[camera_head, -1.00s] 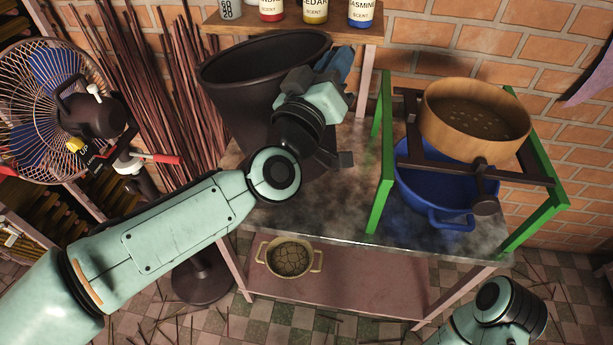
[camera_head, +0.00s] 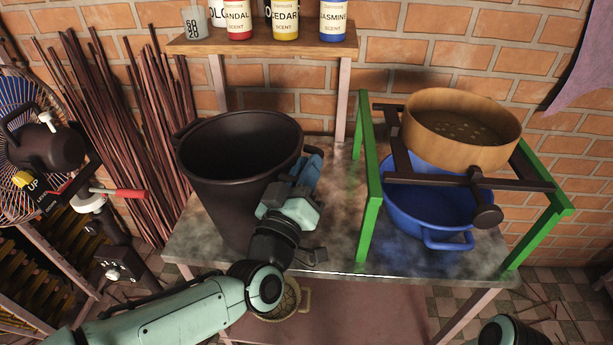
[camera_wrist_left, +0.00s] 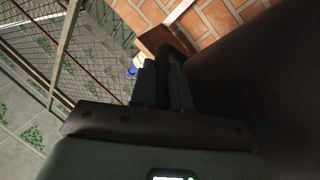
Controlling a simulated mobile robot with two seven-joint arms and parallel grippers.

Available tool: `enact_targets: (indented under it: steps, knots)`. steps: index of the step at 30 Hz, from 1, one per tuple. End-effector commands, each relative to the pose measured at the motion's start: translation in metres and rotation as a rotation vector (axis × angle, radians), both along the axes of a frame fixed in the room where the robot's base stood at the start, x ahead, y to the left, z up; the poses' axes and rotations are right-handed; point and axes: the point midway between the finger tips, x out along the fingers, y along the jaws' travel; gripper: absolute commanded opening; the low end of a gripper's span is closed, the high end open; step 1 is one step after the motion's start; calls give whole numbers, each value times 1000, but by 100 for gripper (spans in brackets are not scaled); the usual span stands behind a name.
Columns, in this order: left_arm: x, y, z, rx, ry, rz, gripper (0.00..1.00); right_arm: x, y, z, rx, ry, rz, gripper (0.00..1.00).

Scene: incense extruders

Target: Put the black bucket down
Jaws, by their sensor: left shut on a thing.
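The black bucket (camera_head: 225,190) is upright at the left part of the metal-topped table (camera_head: 335,255) in the head view. Its open mouth looks empty. I cannot tell if its base touches the table top. My left gripper (camera_head: 306,172) is at the bucket's right side, near the rim, shut on its handle. In the left wrist view the gripper (camera_wrist_left: 165,75) closes around a dark handle, with the bucket's dark wall (camera_wrist_left: 250,80) filling the right side. Of my right arm only a small part shows at the bottom right; its gripper is out of view.
A green frame (camera_head: 370,190) stands right of the bucket, with a wooden sieve (camera_head: 462,128) above a blue basin (camera_head: 425,210). A shelf (camera_head: 280,42) with bottles is behind. Dark sticks (camera_head: 130,130) and a fan (camera_head: 45,150) are at left. Table between bucket and frame is clear.

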Motion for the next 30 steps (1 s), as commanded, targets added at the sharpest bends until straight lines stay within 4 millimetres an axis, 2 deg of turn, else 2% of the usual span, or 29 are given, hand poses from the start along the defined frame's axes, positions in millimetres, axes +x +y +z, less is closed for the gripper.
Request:
enact_targets:
  steps: [1, 7, 8, 10, 18, 22, 26, 30]
  knots:
    - [1, 0, -10, -1, 4, 1, 0, 4, -2, -4, -5, -10, -4, 38]
    - [0, 1, -9, -3, 0, 1, 0, 5, -3, -3, -7, -14, -5, 38]
    - [0, 1, -10, -4, 5, 0, 20, 5, -2, -3, -7, -14, -5, 38]
    - [0, 0, -10, -3, 3, 0, 42, 5, -2, -3, -6, -13, -5, 38]
    - [0, 0, -9, -3, 0, 0, 42, 4, -2, -3, -6, -12, -5, 38]
    - [-7, 2, -10, -2, 1, 0, 42, 4, -2, -3, -6, -12, -5, 38]
    - [-25, 9, -13, -2, -1, 1, 42, 5, -2, -4, -6, -13, -5, 38]
    - [-54, 18, -20, -2, -1, 1, 42, 6, -3, -4, -7, -14, -6, 38]
